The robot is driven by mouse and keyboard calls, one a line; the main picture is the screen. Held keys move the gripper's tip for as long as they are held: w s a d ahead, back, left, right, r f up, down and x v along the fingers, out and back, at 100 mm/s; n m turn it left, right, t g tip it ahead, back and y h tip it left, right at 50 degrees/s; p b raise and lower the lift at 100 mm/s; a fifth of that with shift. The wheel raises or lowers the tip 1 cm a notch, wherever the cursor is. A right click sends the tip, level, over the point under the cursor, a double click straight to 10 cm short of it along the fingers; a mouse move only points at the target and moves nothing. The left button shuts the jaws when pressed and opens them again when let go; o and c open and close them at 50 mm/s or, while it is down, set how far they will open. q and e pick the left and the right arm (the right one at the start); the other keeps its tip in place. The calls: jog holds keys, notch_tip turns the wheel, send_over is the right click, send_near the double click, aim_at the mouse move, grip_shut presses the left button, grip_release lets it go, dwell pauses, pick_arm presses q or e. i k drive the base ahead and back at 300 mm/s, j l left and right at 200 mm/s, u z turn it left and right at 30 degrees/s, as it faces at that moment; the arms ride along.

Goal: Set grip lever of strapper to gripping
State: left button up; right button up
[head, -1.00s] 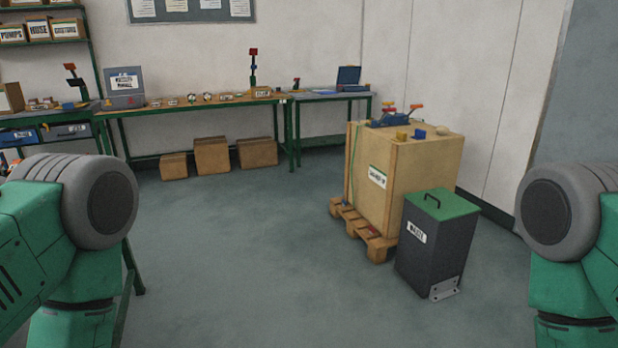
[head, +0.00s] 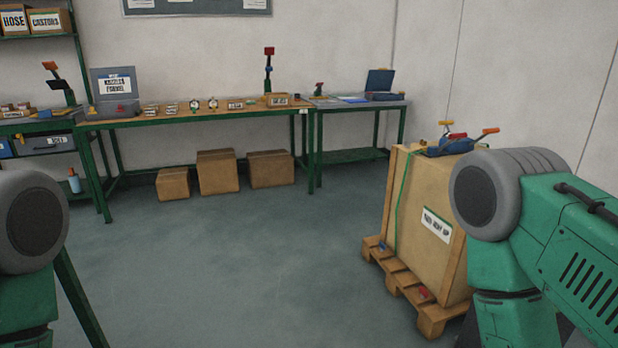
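The strapper (head: 452,145) is a blue tool with orange-tipped levers and a red part. It sits on top of a large wooden crate (head: 422,210) at the right. One orange-ended lever sticks up at its left and another points out to the right; I cannot tell which is the grip lever. A green strap runs down the crate's left side. My two arms show at the lower left and right edges, the right one covering part of the crate. Neither gripper is in view.
The crate stands on a wooden pallet (head: 415,290). A long green-legged workbench (head: 185,118) with small items runs along the back wall, with cardboard boxes (head: 217,172) under it. A smaller table (head: 345,104) holds an open blue case. The middle floor is clear.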

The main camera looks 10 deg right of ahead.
aim_at(447, 122)
jog(key=i+z, duration=0.3)
jog(key=i+j+z, duration=0.1)
jog(key=i+z, duration=0.15)
jog(key=i, duration=0.3)
jog(key=i+j+z, duration=0.15)
jog(key=i+z, duration=0.15)
jog(key=i+j+z, duration=0.25)
jog(key=i, duration=0.2)
